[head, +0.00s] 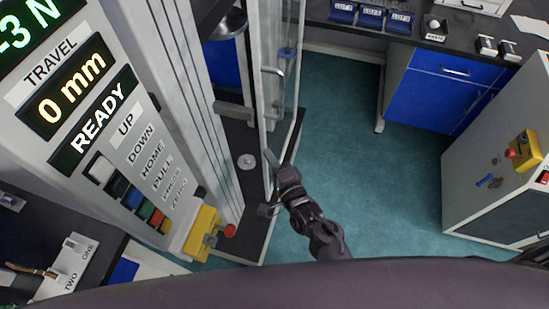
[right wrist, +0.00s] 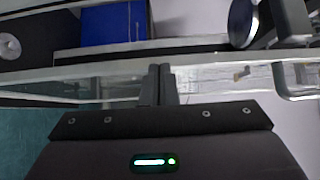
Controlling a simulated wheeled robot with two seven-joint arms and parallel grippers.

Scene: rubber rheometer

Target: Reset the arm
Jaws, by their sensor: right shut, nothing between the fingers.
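My right gripper (head: 268,183) is at the lower part of the clear door (head: 281,110) of the testing machine, close to the door's lower edge. In the right wrist view its fingers (right wrist: 159,84) are together with nothing between them, in front of the clear panel (right wrist: 215,78). Whether they touch the panel I cannot tell. The machine's panel (head: 93,125) reads 0 mm and READY, with a column of coloured buttons. My left gripper is not in view.
A yellow box with a red button (head: 229,230) sits at the machine's foot. A bench (head: 455,55) with labelled blue trays (head: 370,17) stands at the back. A white cabinet (head: 495,180) stands at right. Green floor (head: 400,170) between them is free.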

